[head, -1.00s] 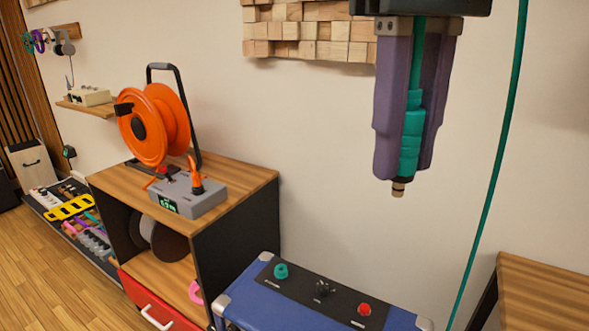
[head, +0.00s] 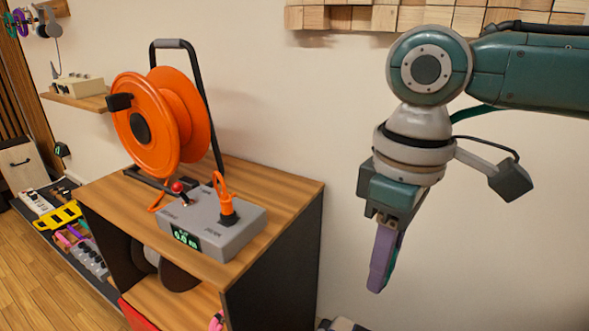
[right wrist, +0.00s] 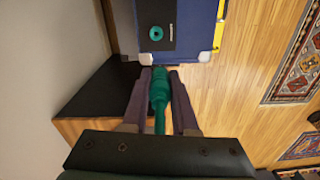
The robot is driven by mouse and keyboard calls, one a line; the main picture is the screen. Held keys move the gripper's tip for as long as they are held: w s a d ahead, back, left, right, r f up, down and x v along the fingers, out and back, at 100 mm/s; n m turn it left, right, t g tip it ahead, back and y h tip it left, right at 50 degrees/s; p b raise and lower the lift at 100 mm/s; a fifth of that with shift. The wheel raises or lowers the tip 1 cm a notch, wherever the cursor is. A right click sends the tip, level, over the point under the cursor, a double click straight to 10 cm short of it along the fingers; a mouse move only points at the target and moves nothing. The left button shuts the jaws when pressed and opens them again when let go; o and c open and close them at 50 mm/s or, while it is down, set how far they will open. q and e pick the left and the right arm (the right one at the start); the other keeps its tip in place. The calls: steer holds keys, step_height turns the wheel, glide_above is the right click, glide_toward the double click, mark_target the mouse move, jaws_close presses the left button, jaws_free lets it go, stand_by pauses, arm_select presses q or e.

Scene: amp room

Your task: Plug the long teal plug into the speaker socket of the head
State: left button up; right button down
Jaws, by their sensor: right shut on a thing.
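My right gripper (head: 380,275) points down beside the wall in the head view, its purple fingers seen edge-on. In the right wrist view the gripper (right wrist: 160,85) is shut on the long teal plug (right wrist: 159,92), which lies lengthwise between the fingers. The plug's tip is hard to make out there. The blue amp head (right wrist: 193,45), with a teal knob on a dark panel, lies ahead of the fingers in that view. In the head view only its corner (head: 345,325) shows at the bottom edge. I cannot see the speaker socket. My left gripper is out of view.
A wooden-topped cabinet (head: 285,190) stands left of my right arm. It carries an orange cable reel (head: 150,125) and a grey box (head: 212,222) with a display and a red-tipped lever. Wooden blocks (head: 420,18) are on the wall. Patterned rugs (right wrist: 295,60) lie on the floor.

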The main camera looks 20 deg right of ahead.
steer(key=shift+n, duration=0.8)
steer(key=f+b, duration=0.3)
steer(key=f, duration=0.1)
steer(key=d+f+b, duration=0.1)
steer(key=f+b, duration=0.3)
steer(key=f, duration=0.1)
steer(key=s+d+f+b, duration=0.1)
steer(key=f+b, duration=0.2)
steer(key=f, duration=0.1)
steer(key=shift+s+f+b, duration=0.1)
steer(key=shift+f+b, duration=0.15)
steer(key=shift+b, duration=0.05)
steer(key=shift+a+r+p, duration=0.1)
steer(key=shift+r+p, duration=0.25)
steer(key=shift+f+p, duration=0.2)
steer(key=shift+p, duration=0.55)
steer(key=shift+f, duration=0.75)
steer(key=shift+f, duration=0.3)
stand_by(0.9)
steer(key=c, duration=0.6)
jaws_free()
